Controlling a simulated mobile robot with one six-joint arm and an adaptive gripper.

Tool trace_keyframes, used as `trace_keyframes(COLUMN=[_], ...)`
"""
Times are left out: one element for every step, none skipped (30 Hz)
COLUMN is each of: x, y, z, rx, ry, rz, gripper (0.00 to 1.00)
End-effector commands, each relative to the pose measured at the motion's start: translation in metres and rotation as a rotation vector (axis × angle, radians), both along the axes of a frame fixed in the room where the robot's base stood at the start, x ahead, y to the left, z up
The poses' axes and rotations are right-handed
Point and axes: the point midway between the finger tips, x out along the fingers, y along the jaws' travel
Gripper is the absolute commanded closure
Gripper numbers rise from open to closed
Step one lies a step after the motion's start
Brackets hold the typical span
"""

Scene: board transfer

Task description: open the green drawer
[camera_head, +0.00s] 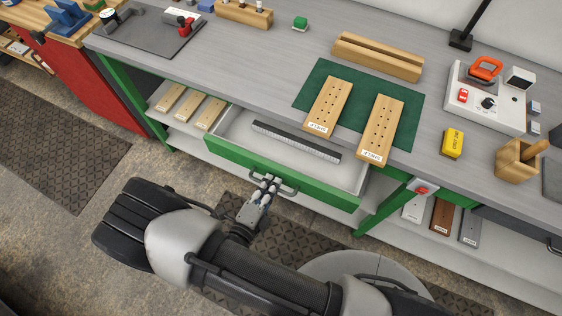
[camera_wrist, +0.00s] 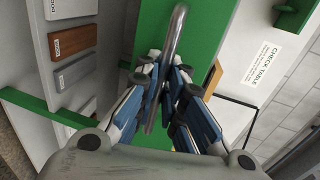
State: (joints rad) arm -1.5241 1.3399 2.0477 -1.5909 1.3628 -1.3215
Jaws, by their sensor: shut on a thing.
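The green drawer (camera_head: 313,184) stands pulled out from under the grey workbench, its inside showing. A long dark ruler-like strip (camera_head: 296,142) lies in it. My gripper (camera_head: 265,186) is at the drawer's front, with its fingers shut around the metal bar handle (camera_head: 287,190). In the wrist view the handle (camera_wrist: 178,37) runs between the blue-padded fingers of my gripper (camera_wrist: 162,92), in front of the green drawer face (camera_wrist: 206,28). The fingers hide part of the handle.
Two wooden boards with holes (camera_head: 328,107) (camera_head: 380,130) lie on a green mat (camera_head: 309,88) above the drawer. A yellow box (camera_head: 452,143) and a white control panel (camera_head: 504,108) stand to the right. A lower shelf (camera_head: 462,252) holds several boards. Floor in front is open.

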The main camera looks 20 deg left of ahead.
Motion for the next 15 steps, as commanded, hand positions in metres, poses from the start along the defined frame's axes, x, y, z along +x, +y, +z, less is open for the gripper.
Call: trace_keyframes(x=[-0.014, -0.021, -0.029, -0.036, -0.041, -0.048, -0.053, -0.058, -0.064, -0.067, -0.071, -0.075, -0.077, -0.079, -0.082], y=[0.003, 0.004, 0.004, 0.004, 0.005, 0.005, 0.006, 0.006, 0.006, 0.007, 0.007, 0.007, 0.007, 0.007, 0.007], z=[0.001, 0.001, 0.001, 0.001, 0.001, 0.001, 0.001, 0.001, 0.001, 0.001, 0.001, 0.001, 0.001, 0.001, 0.001], rx=[0.001, 0.001, 0.0, 0.0, 0.001, 0.001, 0.001, 0.002, 0.002, 0.002, 0.002, 0.001, 0.0, 0.001, 0.001], ry=[-0.002, -0.002, -0.002, -0.002, -0.002, -0.003, -0.003, -0.002, -0.002, -0.002, -0.002, -0.002, -0.002, -0.002, -0.003], rz=[0.009, 0.008, 0.007, 0.007, 0.008, 0.006, 0.006, 0.005, 0.005, 0.004, 0.004, 0.003, 0.003, 0.003, 0.002], gripper=[1.0, 1.0, 1.0, 1.0, 1.0, 1.0, 1.0, 1.0, 1.0, 1.0, 1.0, 1.0, 1.0, 1.0, 1.0])
